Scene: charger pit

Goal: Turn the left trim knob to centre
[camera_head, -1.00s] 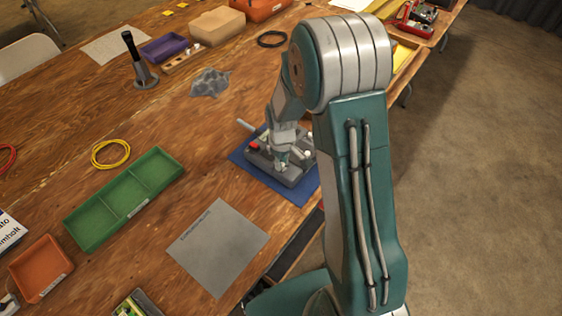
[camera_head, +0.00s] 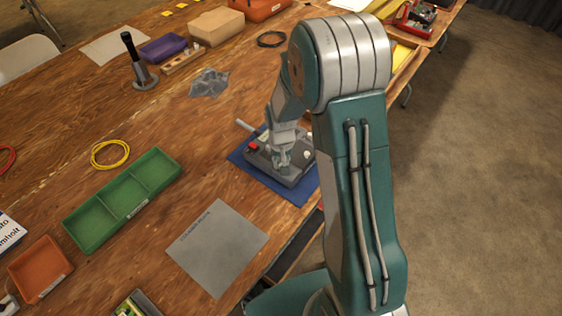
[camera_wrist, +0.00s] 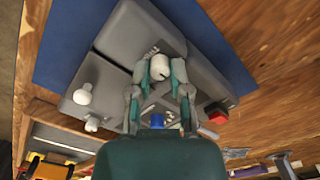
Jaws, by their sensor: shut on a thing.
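A grey control box (camera_head: 292,173) lies on a blue mat (camera_head: 247,168) at the table's near edge, partly hidden by my arm. My gripper (camera_wrist: 161,72) points down at the box and is shut on a round white knob (camera_wrist: 157,66) with a dark mark line. A small label, too blurred to read, sits beside this knob. In the head view my gripper (camera_head: 283,160) hides the knob. Two white knob-like parts (camera_wrist: 82,94) (camera_wrist: 93,122) stand on the left in the wrist view.
A grey sheet (camera_head: 218,248) and a green divided tray (camera_head: 124,200) lie left of the box. A yellow cable coil (camera_head: 110,155), a grey crumpled item (camera_head: 209,83) and a black upright handle (camera_head: 130,45) are farther off. Bare wood surrounds the mat's left side.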

